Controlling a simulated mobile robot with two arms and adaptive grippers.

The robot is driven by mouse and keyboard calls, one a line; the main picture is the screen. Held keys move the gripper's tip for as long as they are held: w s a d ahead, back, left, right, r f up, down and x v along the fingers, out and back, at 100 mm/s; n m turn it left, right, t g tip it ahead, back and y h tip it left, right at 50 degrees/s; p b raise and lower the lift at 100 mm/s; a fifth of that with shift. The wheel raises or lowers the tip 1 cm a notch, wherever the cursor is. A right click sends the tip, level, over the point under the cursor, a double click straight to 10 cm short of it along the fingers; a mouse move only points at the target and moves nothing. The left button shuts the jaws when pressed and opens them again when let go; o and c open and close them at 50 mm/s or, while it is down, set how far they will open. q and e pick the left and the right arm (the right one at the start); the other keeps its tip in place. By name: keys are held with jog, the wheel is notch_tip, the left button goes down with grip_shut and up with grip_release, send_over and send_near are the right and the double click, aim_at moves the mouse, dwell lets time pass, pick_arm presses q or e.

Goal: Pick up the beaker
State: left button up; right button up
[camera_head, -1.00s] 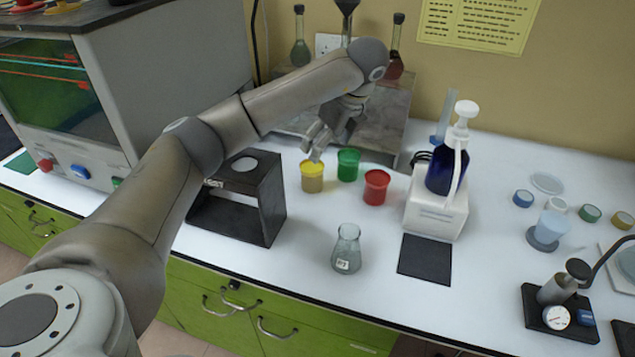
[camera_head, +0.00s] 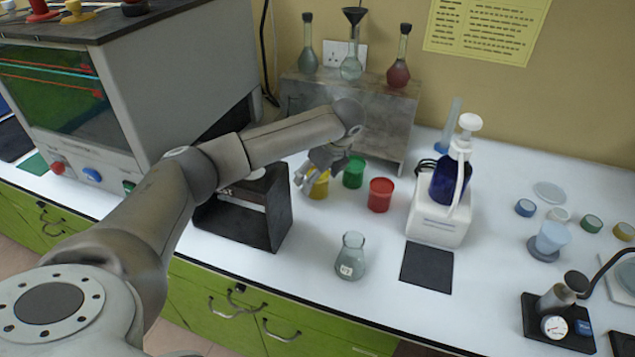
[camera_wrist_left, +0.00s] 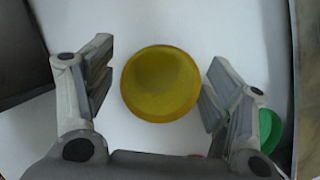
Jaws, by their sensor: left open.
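A clear conical glass beaker (camera_head: 351,257) with a small white label stands upright near the front edge of the bench in the head view. A yellow cup (camera_head: 319,186), a green cup (camera_head: 353,172) and a red cup (camera_head: 380,195) stand behind it. My left gripper (camera_head: 318,172) is above the yellow cup and partly covers it. In the left wrist view the gripper (camera_wrist_left: 155,88) is open, with the round yellow cup (camera_wrist_left: 160,84) below and between its fingers, and nothing is held. The green cup (camera_wrist_left: 268,130) is partly hidden beside the right finger. My right gripper is not seen.
A black box stand (camera_head: 250,215) is left of the beaker, partly behind my arm. A white stand with a blue pump bottle (camera_head: 447,180) and a black mat (camera_head: 426,267) are to the right. A shelf (camera_head: 390,120) bears flasks. The bench front around the beaker is clear.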

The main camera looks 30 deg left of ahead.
pick_arm(q)
jog(key=shift+d, duration=0.1)
jog(key=c, duration=1.1)
jog(key=shift+r, duration=0.1)
jog(key=shift+w+r, duration=0.1)
jog(key=shift+r, duration=0.45)
jog(key=s+d+r, duration=0.9)
jog(key=s+r, duration=0.1)
jog(key=r, duration=0.1)
jog(key=shift+d+r, duration=0.35)
jog(key=shift+s, duration=0.2)
